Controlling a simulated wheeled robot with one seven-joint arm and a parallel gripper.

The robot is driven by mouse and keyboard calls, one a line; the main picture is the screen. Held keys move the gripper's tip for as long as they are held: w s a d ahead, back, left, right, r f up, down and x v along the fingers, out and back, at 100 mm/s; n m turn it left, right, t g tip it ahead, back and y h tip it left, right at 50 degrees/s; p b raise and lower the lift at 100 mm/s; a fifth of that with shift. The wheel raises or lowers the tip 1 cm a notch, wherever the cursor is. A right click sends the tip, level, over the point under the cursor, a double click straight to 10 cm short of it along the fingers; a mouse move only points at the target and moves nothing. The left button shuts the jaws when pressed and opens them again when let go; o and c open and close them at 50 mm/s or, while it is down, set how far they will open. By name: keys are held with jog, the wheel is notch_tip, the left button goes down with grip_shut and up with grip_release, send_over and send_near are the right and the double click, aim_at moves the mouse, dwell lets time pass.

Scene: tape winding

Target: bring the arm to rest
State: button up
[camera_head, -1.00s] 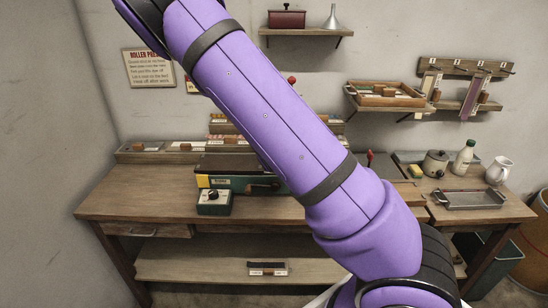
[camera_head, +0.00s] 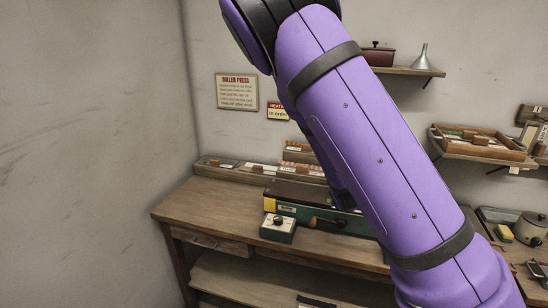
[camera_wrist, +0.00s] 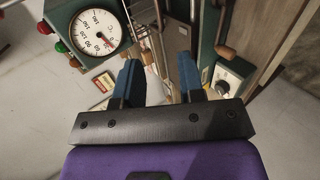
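My gripper (camera_wrist: 160,62) shows in the wrist view with its two blue fingers spread apart and nothing visible between them. It is out of sight in the head view. There my purple arm (camera_head: 365,140) rises from the lower right to the top middle, in front of the bench and the wall. It hides part of the long green machine (camera_head: 315,212) on the bench.
A wooden workbench (camera_head: 215,203) holds a small knob box (camera_head: 278,229) and a back rack. Shelves with a tray (camera_head: 478,149) and funnel (camera_head: 421,60) hang right. The wrist view shows a round dial (camera_wrist: 98,32) and knob box (camera_wrist: 232,76). Bare wall fills the left.

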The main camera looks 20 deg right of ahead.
jog(key=s+a+r+m+g+y, duration=0.1)
jog(key=s+a+r+m+y, duration=0.1)
jog(key=s+r, duration=0.6)
jog(key=s+a+r+m+g+y, duration=0.1)
jog(key=s+a+r+m, duration=0.3)
jog(key=s+r, duration=0.5)
jog(key=s+a+r+m+g+y, duration=0.2)
jog(key=s+a+r+m+y, duration=0.1)
jog(key=s+r, duration=0.6)
jog(key=shift+s+a+m, duration=0.55)
jog(key=shift+s+m, duration=0.4)
jog(key=shift+m, duration=0.25)
